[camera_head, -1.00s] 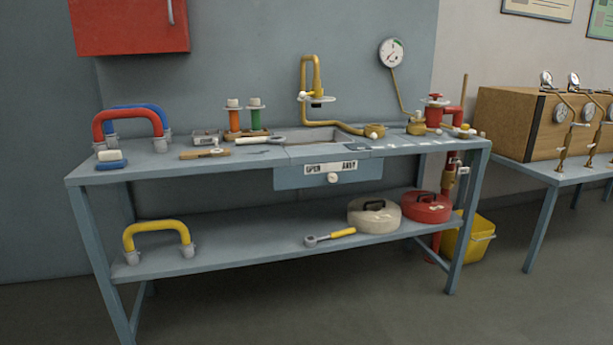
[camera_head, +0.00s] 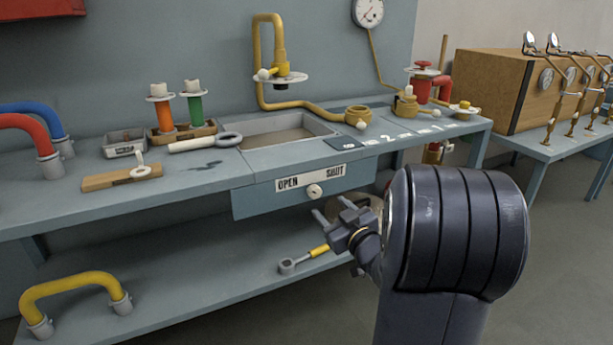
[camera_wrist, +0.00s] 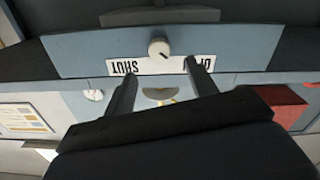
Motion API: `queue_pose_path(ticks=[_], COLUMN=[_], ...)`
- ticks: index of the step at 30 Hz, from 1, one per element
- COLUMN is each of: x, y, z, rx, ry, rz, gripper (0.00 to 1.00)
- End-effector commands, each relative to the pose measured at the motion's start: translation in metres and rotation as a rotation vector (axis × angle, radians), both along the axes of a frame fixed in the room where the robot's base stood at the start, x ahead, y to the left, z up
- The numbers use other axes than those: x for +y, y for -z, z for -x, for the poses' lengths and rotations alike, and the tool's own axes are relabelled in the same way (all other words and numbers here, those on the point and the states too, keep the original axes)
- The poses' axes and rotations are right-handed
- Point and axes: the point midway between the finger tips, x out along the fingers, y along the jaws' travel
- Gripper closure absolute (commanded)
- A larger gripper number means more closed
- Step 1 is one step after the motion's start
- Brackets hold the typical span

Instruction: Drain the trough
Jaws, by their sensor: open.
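The trough (camera_head: 285,138) is a rectangular basin sunk in the grey-blue bench top, with a brownish floor. Below it, the bench front carries a panel (camera_head: 245,203) with a white OPEN / SHUT label (camera_head: 290,184) and a round pale knob (camera_head: 314,191). In the head view the knob sits under the label, nearer the SHUT word. My gripper (camera_head: 333,217) is open and empty, just in front of and below the knob. In the wrist view the knob (camera_wrist: 159,48) shows beyond and between my open fingers (camera_wrist: 160,80), apart from them.
A yellow bent pipe (camera_head: 258,60) with a white disc stands behind the trough. A wooden-handled tool (camera_head: 120,178) and a white-handled ring tool (camera_head: 205,144) lie left of it. A yellow-handled tool (camera_head: 320,250) lies on the lower shelf (camera_head: 190,270).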

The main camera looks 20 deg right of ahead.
Motion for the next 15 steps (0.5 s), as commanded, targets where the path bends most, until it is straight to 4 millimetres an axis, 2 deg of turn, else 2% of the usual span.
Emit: queue_pose_path(ticks=[5, 15], x=[0.0, 0.003], y=[0.0, 0.001], z=[-0.012, -0.073], rx=[-0.01, -0.01], ry=[-0.012, -0.01], rz=[0.002, 0.002], gripper=[0.46, 0.46])
